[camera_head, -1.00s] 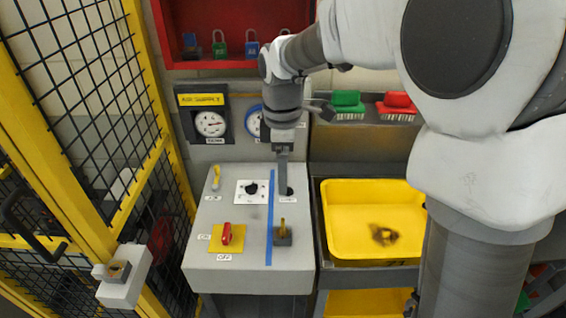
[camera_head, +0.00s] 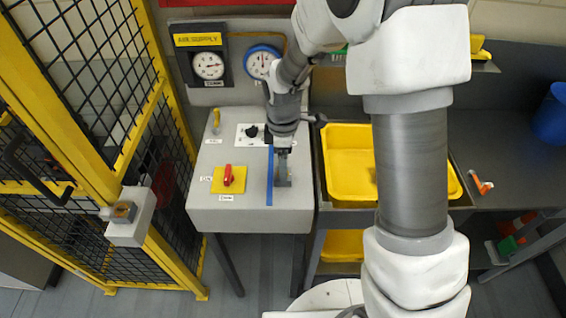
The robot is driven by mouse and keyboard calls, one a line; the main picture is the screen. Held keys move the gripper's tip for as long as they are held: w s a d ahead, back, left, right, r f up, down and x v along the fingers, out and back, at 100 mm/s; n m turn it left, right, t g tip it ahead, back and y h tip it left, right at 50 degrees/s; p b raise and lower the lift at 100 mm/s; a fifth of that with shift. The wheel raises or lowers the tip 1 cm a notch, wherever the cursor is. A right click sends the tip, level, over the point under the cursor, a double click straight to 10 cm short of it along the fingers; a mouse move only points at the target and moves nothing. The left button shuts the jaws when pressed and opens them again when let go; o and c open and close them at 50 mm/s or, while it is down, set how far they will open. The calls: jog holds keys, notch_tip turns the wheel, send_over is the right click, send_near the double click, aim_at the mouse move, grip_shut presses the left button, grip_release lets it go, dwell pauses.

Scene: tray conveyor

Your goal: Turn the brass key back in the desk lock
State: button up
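The grey desk (camera_head: 250,218) stands left of the middle, with a blue strip (camera_head: 270,178) along its top. Right of the strip is a small dark lock block (camera_head: 284,183). My gripper (camera_head: 282,164) points down right at this block, with its fingertips at or just above it. The gripper hides the brass key, so I cannot see how the key is turned. I cannot tell whether the fingers are apart, or whether they touch the key.
A red handle on a yellow plate (camera_head: 216,184), a black knob on a white plate (camera_head: 243,134) and a yellow lever (camera_head: 216,117) stand left of the strip. Gauges (camera_head: 208,66) hang behind. A yellow tray (camera_head: 345,190) is to the right, a yellow mesh fence (camera_head: 95,165) to the left.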

jog(key=shift+f, duration=0.35)
grip_shut()
jog(key=shift+n, duration=1.5)
